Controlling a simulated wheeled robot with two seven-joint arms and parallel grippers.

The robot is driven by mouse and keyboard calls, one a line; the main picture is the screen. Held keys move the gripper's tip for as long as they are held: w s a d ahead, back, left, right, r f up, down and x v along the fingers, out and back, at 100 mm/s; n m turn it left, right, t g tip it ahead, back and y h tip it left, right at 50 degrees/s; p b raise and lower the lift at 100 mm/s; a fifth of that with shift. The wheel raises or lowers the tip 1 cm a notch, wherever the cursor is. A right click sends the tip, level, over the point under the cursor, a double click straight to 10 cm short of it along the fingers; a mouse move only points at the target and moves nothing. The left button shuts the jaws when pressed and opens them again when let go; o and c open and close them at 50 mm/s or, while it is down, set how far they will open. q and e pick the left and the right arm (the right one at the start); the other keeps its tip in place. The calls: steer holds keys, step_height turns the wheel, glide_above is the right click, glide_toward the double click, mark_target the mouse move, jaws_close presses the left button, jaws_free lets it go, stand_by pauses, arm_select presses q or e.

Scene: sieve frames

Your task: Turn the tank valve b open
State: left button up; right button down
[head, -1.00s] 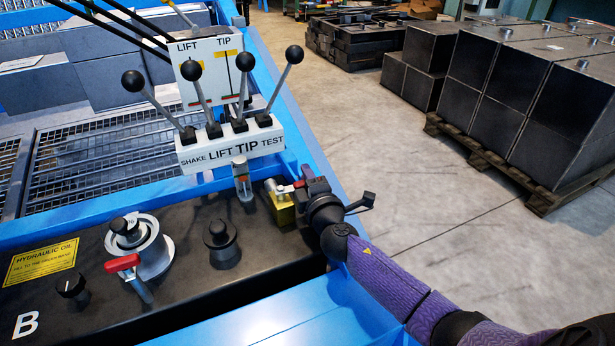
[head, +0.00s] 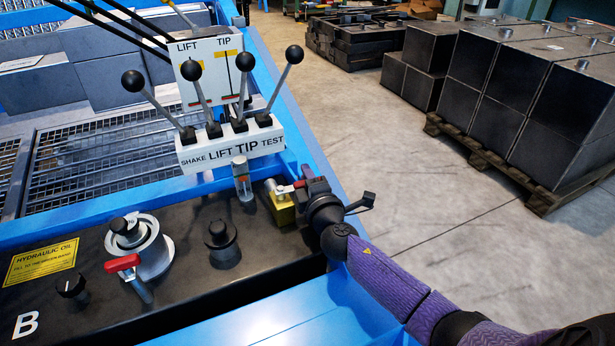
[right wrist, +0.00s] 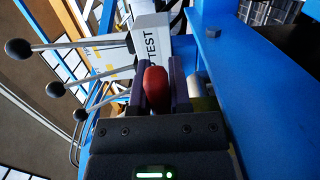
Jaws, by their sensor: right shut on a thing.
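The tank top marked B (head: 95,312) is dark and lies at the lower left of the head view. Near its right end stands a valve with a brass-yellow body (head: 283,212) and a red handle (head: 299,184). My right gripper (head: 304,186) is shut on this red handle. In the right wrist view, the red handle (right wrist: 155,88) sits between the two purple fingers of my right gripper (right wrist: 157,86). The fingers partly hide the handle. A second red-handled lever (head: 122,263) stands at the left of the tank top, apart from my gripper. My left gripper is not in view.
A white lever block (head: 232,150) with several black-knobbed levers stands just behind the valve. A clear gauge (head: 242,180) is left of the valve. A blue frame rail (head: 318,160) runs close by. Dark boxes on a pallet (head: 530,110) stand at the right, with open floor between.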

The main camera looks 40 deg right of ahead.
steer(key=shift+s+h, duration=0.1)
steer(key=shift+h, duration=0.2)
steer(key=m+h, duration=0.1)
steer(key=s+m+g+h, duration=0.1)
steer(key=g+h, duration=0.1)
steer(key=shift+s+a+f+m, duration=0.15)
steer(key=shift+a+m, duration=0.1)
steer(key=shift+m, duration=0.15)
steer(key=s+a+m+g+h+b, duration=0.1)
steer(key=m+g+h, duration=0.2)
steer(key=g, duration=0.1)
steer(key=s+a+m+g+h+b, duration=0.1)
steer(key=m+g+h+b, duration=0.1)
steer(key=m+g, duration=0.1)
steer(key=s+a+m+g+h+b, duration=0.1)
steer(key=s+m+g+h+b, duration=0.1)
steer(key=g, duration=0.4)
steer(key=shift+a+m+h, duration=0.25)
steer(key=shift+m+h, duration=0.55)
steer(key=shift+m, duration=0.3)
arm_select(q)
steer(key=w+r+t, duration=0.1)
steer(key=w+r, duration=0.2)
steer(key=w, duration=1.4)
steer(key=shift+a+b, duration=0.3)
steer(key=shift+b, duration=0.15)
arm_select(e)
steer(key=shift+s+a+m+g, duration=0.1)
steer(key=shift+a+m+g, duration=0.15)
steer(key=shift+m+g, duration=0.4)
